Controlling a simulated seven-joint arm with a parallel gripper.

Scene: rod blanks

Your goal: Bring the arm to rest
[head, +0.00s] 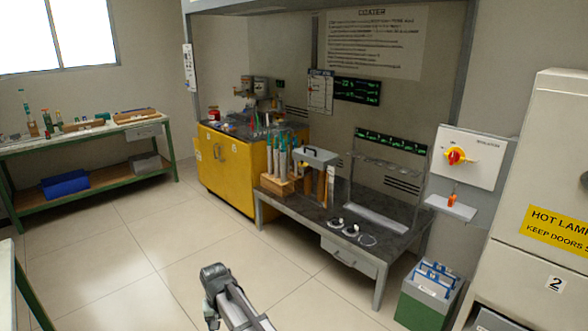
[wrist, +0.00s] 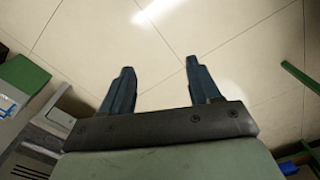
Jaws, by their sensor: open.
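My gripper (wrist: 158,82) shows in the wrist view with its two dark fingers spread apart. Nothing is between them, and only tiled floor shows beyond. In the head view my arm reaches up from the bottom middle, over open floor in front of the dark-topped bench. The fingers cannot be made out in the head view. My gripper appears to touch nothing.
A dark-topped bench (head: 296,209) with rods in a wooden block (head: 279,186) stands ahead. A yellow cabinet (head: 232,170) is behind it. A green bin (head: 425,305) and a pale cabinet (head: 545,200) are at right. A green-framed workbench (head: 90,178) is at left. The tiled floor (head: 130,240) between is clear.

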